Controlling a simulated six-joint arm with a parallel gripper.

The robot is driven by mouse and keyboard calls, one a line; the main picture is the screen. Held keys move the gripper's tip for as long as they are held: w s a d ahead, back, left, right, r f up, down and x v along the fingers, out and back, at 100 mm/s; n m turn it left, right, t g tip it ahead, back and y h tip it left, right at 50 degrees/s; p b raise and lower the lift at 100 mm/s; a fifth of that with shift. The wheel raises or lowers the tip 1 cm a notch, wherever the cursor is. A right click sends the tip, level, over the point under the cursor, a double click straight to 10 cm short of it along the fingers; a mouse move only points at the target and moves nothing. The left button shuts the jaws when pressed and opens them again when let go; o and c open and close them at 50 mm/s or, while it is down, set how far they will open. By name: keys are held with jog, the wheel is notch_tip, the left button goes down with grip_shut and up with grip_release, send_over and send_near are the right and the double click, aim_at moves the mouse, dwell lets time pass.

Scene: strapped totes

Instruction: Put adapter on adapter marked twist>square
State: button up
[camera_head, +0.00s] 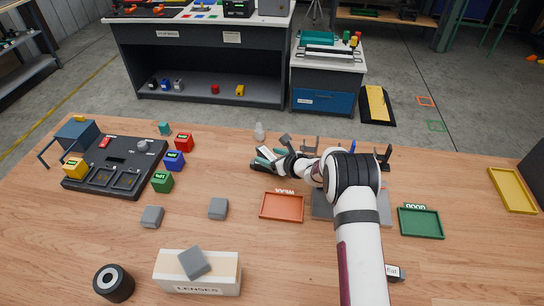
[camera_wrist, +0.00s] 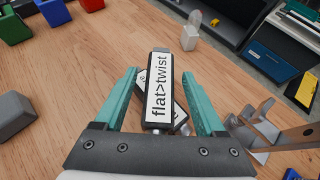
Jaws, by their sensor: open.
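In the wrist view a black adapter with a white label reading "flat>twist" (camera_wrist: 160,88) lies between my gripper's (camera_wrist: 160,76) two teal fingers. The fingers are open, one on each side of it. A second labelled adapter (camera_wrist: 141,78) lies crosswise under it, mostly hidden, its label not fully readable. In the head view my gripper (camera_head: 276,158) is low over the middle of the table, near a white-labelled adapter (camera_head: 265,153). Another adapter with a label reading "flat" (camera_head: 394,272) lies right of my arm, partly hidden. No label reading "twist>square" is legible.
A red tray (camera_head: 282,207), a green tray (camera_head: 421,223) and a yellow tray (camera_head: 512,190) lie on the table. A black fixture (camera_head: 115,165) and coloured cubes are at left. A lenses box (camera_head: 180,283) stands in front. Metal stands (camera_wrist: 255,130) are close right of my gripper.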

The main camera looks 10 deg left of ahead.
jog(key=v, duration=1.2)
jog(key=s+a+r+n+g+y, duration=0.1)
jog(key=s+a+r+n+g, duration=0.15)
jog(key=s+r+n, duration=0.6)
jog(key=s+a+r+n+g, duration=0.1)
jog(key=s+r+n+g, duration=0.4)
jog(key=s, duration=0.7)
jog(key=s+d+n+h, duration=0.4)
jog(key=s+d, duration=0.2)
jog(key=s, duration=0.4)
jog(key=s+d+f+n+g+h, duration=0.1)
jog(key=s+d+n+h, duration=0.2)
jog(key=s+d, duration=0.4)
jog(key=s+n, duration=0.1)
jog(key=s, duration=0.2)
jog(key=shift+d+f+h, duration=0.2)
jog(key=shift+d+h, duration=0.05)
jog(key=shift+h, duration=0.15)
